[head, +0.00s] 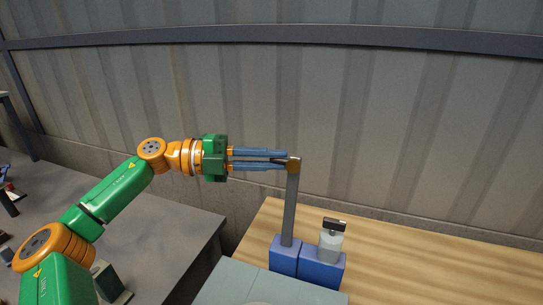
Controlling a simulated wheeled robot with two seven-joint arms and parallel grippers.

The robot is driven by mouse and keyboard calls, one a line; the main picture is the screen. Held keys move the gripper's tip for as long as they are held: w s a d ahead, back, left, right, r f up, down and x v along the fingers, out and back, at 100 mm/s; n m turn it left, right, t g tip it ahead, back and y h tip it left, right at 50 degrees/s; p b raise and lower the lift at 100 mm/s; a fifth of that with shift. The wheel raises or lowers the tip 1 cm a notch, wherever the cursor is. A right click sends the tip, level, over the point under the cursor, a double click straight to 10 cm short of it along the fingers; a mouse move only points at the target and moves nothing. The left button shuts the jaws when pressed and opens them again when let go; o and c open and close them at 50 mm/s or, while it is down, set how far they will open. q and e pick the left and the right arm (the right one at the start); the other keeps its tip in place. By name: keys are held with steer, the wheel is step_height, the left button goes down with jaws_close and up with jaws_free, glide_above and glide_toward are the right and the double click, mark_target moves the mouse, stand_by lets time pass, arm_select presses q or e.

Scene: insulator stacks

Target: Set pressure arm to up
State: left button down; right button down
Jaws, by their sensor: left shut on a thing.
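The pressure arm (290,210) is a grey bar that stands nearly upright from a blue block (284,255) on the wooden table. It has an orange-brown end piece at its top. My left gripper (288,160) comes in level from the left, with its blue fingers at the top of the bar. It is shut on the pressure arm's top end. The fingertips partly cover that end. My right gripper is not in view.
A pale cylinder with a dark top (331,240) stands on the blue base beside the bar. A light grey surface (235,283) lies in front. The wooden table (430,265) is clear to the right. A dark grey table (170,230) is at left, and a corrugated wall (400,130) is behind.

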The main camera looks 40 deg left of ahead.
arm_select(q)
steer(key=shift+w+f, duration=0.1)
steer(key=shift+w, duration=0.05)
stand_by(0.3)
steer(key=c, duration=0.9)
jaws_free()
steer(key=b+v, duration=0.5)
steer(key=v, duration=0.2)
steer(key=shift+b, duration=0.4)
